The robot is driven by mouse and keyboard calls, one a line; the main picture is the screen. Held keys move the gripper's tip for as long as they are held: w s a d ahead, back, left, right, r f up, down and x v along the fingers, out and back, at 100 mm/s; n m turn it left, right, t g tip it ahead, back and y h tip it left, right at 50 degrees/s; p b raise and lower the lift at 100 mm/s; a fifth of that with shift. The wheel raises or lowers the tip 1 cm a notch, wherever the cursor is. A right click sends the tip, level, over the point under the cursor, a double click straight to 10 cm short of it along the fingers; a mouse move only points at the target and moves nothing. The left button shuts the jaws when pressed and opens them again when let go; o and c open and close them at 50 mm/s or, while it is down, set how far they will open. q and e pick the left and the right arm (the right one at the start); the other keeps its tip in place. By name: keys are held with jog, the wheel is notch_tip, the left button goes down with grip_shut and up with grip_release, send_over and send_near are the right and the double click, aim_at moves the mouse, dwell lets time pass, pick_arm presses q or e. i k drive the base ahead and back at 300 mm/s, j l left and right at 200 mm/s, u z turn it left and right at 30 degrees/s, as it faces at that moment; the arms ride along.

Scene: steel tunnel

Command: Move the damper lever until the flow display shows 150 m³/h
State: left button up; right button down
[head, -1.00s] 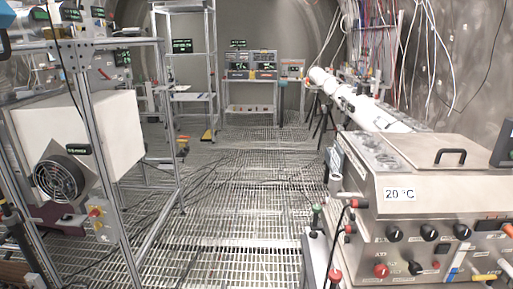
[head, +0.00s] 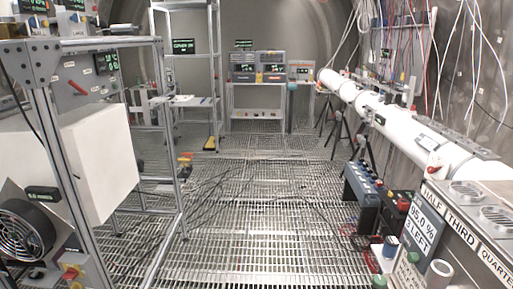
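Neither of my grippers is in view. I cannot tell for sure which part is the damper lever. A small red-tipped lever (head: 78,88) sits on a grey panel on the left frame, beside a green-lit display (head: 107,63) whose digits are too small to read. A red knob (head: 432,170) sits on the long white duct (head: 405,125) along the right wall. No display that I can read as 150 m³/h shows.
A metal frame (head: 95,43) with a white box (head: 100,160) and black fan (head: 22,230) stands at left. The grated floor (head: 250,200) between is mostly clear, with dark cables. Instrument racks (head: 258,75) stand behind.

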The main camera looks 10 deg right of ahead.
aim_at(431, 169)
jog(key=i+j+z, duration=0.15)
jog(key=i+z, duration=0.35)
jog(key=i+j+z, duration=0.3)
jog(key=z, duration=0.2)
jog(key=i+j+z, duration=0.75)
jog(key=j+z, duration=0.25)
jog(key=i+j+z, duration=0.15)
jog(key=j+z, duration=0.35)
jog(key=j, duration=0.25)
